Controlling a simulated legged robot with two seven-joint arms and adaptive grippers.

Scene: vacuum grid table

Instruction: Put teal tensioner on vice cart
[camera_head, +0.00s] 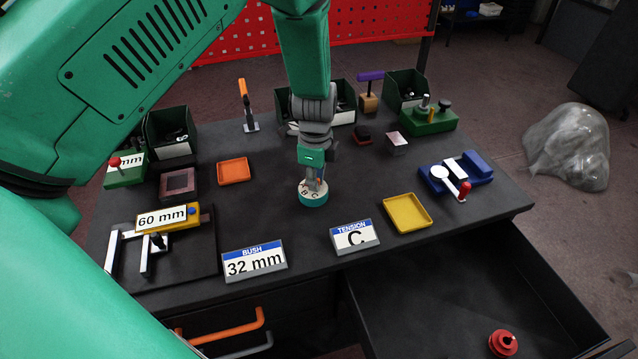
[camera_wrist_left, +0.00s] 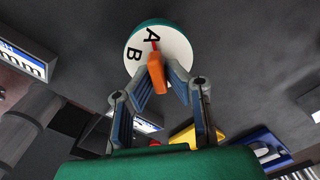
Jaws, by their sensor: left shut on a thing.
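The teal tensioner (camera_head: 313,196) is a round disc with a teal side and a white lettered face. It is below my left gripper (camera_head: 313,178) near the middle of the dark table; I cannot tell whether it touches the surface. In the left wrist view, the left gripper (camera_wrist_left: 158,80) is shut on the orange knob of the tensioner (camera_wrist_left: 176,43), with letters A and B showing. A blue vice-like device (camera_head: 470,168) with a red-knobbed lever stands at the right. I cannot tell which thing is the vice cart. My right gripper is not in view.
Signs reading BUSH 32 mm (camera_head: 254,260) and TENSION C (camera_head: 355,237) stand at the front edge. A yellow tray (camera_head: 407,213) and an orange tray (camera_head: 233,171) lie on the table. An open drawer (camera_head: 440,300) at front right holds a red round part (camera_head: 503,343).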

